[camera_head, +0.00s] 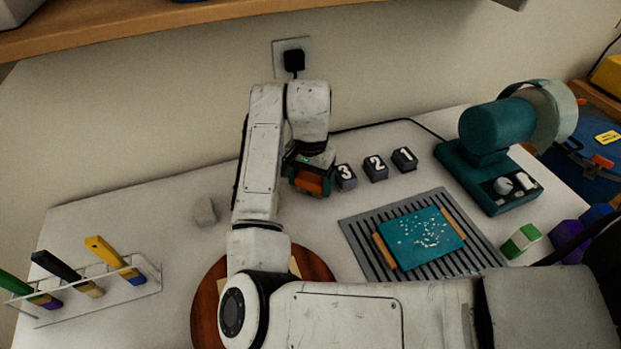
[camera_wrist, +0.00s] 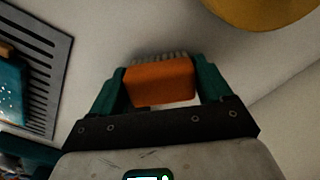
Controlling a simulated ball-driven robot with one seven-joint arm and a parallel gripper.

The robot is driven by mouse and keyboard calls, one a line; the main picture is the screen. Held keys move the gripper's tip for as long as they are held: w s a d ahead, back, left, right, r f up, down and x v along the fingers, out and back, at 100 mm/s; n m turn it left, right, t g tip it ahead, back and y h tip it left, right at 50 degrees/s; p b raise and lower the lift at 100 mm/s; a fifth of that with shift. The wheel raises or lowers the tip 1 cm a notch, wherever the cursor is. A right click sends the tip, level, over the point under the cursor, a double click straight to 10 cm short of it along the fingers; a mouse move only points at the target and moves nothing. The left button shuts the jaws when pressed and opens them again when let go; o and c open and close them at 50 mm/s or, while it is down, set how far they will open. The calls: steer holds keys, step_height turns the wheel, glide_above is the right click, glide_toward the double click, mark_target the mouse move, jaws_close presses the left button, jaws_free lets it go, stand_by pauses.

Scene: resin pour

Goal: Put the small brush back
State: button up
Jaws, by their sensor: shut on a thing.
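My gripper (camera_head: 308,178) is at the back middle of the white table, left of the dark block marked 3. In the wrist view my gripper (camera_wrist: 160,88) has its two teal fingers shut on an orange block with a row of greyish bristles along its far edge. I take it to be the small brush (camera_wrist: 160,84); its orange body (camera_head: 308,184) also shows in the head view. Whether the brush touches the table is hard to tell. A white rack (camera_head: 150,286) at the left holds upright-leaning tools with green, black and yellow handles.
Dark blocks marked 3 (camera_head: 346,177), 2 (camera_head: 375,168) and 1 (camera_head: 404,159) stand right of my gripper. A slotted grey mat (camera_head: 360,236) bears a teal tray (camera_head: 412,232). A teal machine (camera_head: 490,175) stands at right. A grey lump (camera_head: 205,211) and round brown board (camera_head: 204,300) are left.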

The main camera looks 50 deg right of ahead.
mark_target(311, 178)
steer(key=shift+f, duration=0.15)
steer(key=o, duration=0.9)
steer(key=shift+o, duration=0.2)
steer(key=shift+r+p, duration=0.35)
steer(key=shift+r, duration=3.6)
